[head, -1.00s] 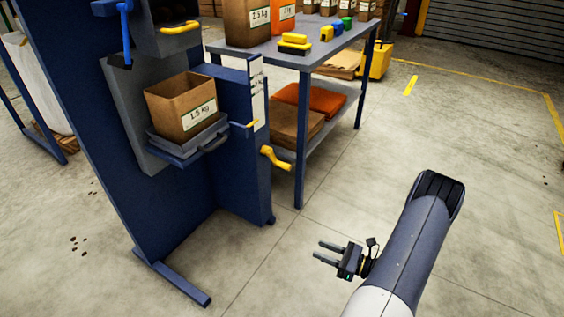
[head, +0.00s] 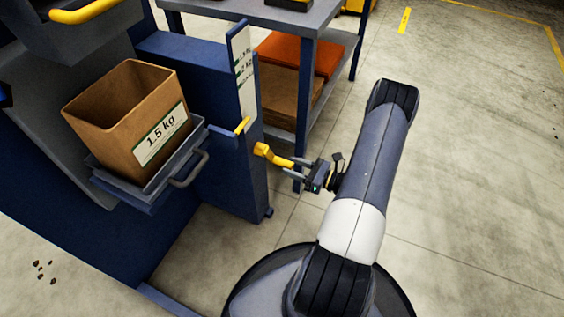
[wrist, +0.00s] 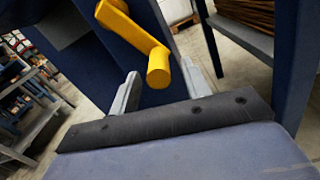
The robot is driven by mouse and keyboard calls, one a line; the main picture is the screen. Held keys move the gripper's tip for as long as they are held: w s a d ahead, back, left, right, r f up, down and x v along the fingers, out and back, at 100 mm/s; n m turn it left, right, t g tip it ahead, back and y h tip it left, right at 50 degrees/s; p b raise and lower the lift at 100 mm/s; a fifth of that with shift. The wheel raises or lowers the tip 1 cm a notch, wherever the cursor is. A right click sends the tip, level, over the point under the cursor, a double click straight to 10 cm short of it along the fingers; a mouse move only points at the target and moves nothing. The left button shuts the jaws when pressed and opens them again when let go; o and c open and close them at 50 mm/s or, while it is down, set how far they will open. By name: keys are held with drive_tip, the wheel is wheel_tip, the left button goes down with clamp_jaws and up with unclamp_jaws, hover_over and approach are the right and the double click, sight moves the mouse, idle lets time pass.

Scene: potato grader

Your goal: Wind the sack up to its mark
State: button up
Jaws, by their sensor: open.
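The open brown sack (head: 128,115) marked 1.5 kg stands upright on a grey tray (head: 185,165) with a front handle, on the blue grader frame. A yellow pointer (head: 242,126) sits beside a white scale strip (head: 243,75) with green marks. A yellow crank (head: 270,155) sticks out of the frame's right side. My gripper (head: 292,168) is open, its fingers pointing at the crank. In the wrist view the crank's grip (wrist: 159,68) lies between and beyond the two open fingers (wrist: 157,92); I cannot tell whether they touch it.
A blue table (head: 265,12) stands behind, with an orange stack (head: 305,55) and a brown stack (head: 285,98) on its lower shelf. A table leg is close behind my gripper. The floor (head: 470,130) to the right is clear.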

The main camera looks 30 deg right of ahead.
sight(282, 163)
drive_tip(key=shift+b+x, duration=0.3)
drive_tip(key=shift+x, duration=1.8)
clamp_jaws()
